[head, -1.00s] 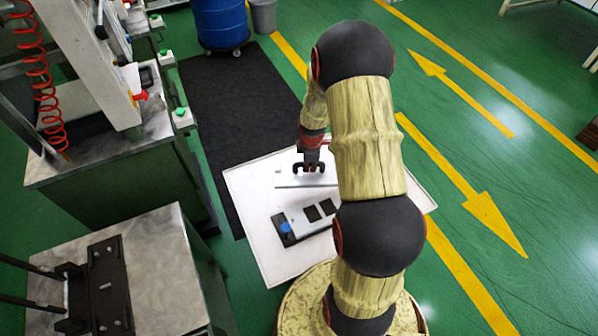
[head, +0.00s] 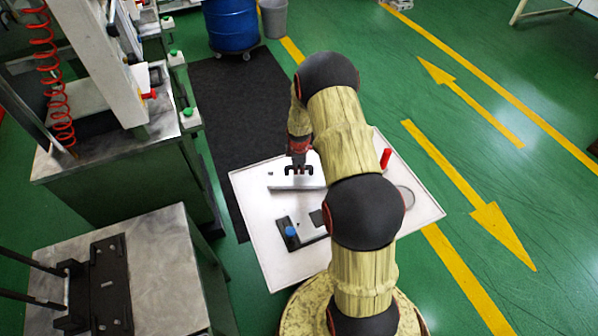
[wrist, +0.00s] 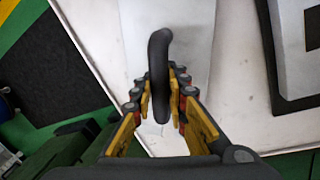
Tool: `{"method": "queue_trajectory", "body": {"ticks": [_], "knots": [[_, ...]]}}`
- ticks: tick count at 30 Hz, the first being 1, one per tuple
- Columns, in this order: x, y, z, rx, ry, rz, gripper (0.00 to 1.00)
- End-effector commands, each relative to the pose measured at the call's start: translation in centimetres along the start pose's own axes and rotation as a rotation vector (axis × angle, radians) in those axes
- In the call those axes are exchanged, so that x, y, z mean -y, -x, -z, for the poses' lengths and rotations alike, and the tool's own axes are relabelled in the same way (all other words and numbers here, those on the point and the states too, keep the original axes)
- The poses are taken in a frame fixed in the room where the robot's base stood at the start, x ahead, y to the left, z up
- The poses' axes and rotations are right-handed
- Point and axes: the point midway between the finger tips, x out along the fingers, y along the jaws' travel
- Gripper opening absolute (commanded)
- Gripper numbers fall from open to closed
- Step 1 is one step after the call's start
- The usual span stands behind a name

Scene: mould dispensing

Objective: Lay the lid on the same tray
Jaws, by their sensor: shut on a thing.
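The lid (head: 283,184) is a pale grey plate with a black looped handle. It is over the far left part of the white tray (head: 262,262). My gripper (head: 299,170) is shut on the handle, which runs between its fingers in the wrist view (wrist: 160,78). The lid's plate (wrist: 185,22) shows flat and pale beyond the handle. I cannot tell whether it touches the tray or hangs just above it. The mould base (head: 284,236), dark-edged with a blue knob (head: 291,232), lies on the tray nearer to me, apart from the lid. My arm hides part of it.
A red cylinder (head: 385,158) and a round clear dish (head: 406,196) are at the tray's right side. A steel-topped bench (head: 165,255) stands left of the tray, with a machine behind it. A blue drum (head: 231,24) is far back.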

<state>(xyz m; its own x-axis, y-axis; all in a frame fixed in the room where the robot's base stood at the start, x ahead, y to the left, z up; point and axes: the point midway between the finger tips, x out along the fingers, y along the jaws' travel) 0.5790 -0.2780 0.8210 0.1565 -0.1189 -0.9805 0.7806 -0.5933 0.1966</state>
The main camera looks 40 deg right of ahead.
Motion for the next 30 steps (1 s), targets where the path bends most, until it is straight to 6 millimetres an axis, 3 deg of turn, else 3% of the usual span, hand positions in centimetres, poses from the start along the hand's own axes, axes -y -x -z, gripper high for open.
{"method": "queue_trajectory", "body": {"ticks": [4,17,18,27,30], "knots": [[0.3,-1.7,0.0,0.0,-0.001,-0.001,0.0],[0.3,-2.1,0.0,-0.001,0.0,-0.002,0.0],[0.5,-2.2,-0.1,0.0,0.0,0.002,0.17],[0.6,-2.1,-0.1,0.0,0.0,0.002,0.33],[0.6,-2.1,-0.1,0.0,0.0,0.002,0.33]]}}
